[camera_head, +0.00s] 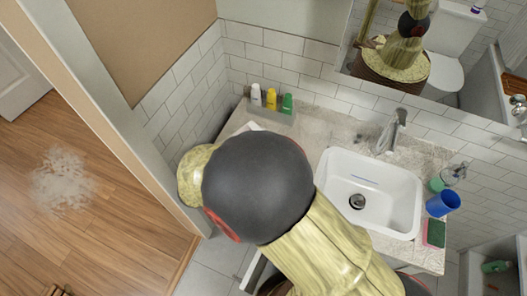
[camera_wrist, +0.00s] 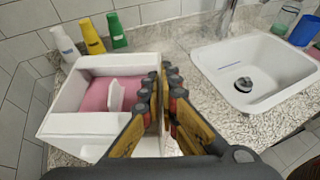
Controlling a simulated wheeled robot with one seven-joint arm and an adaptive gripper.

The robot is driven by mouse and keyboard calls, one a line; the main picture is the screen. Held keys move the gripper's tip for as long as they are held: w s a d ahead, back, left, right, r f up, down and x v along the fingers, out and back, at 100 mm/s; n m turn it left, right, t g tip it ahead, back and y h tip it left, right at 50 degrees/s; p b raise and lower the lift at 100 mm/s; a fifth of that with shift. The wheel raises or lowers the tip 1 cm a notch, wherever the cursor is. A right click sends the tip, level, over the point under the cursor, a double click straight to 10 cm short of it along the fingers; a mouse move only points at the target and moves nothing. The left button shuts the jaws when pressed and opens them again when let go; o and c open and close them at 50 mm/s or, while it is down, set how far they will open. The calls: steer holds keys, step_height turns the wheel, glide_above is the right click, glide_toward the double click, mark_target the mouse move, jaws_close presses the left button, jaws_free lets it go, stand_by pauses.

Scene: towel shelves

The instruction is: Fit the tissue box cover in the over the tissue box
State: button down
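A white box-shaped tissue box cover (camera_wrist: 75,122) stands at the left of the counter in the wrist view, with its open side facing up. A pink tissue box (camera_wrist: 98,92) with a white tissue (camera_wrist: 116,95) standing up shows inside the white walls. How deep it sits in the cover is unclear. My gripper (camera_wrist: 166,80) is at the right wall of the cover, with its fingers close together on either side of that white wall, seemingly pinching it.
A sink (camera_head: 370,190) with a faucet (camera_head: 388,135) lies to the right. A blue cup (camera_head: 443,203) and sponge (camera_head: 434,233) are farther right.

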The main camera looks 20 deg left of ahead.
steer(key=shift+f+b, duration=0.55)
steer(key=shift+f, duration=0.5)
steer(key=c, duration=2)
jaws_free()
steer(key=shift+o, duration=0.2)
steer(key=shift+s, duration=0.1)
steer(key=v, duration=1.2)
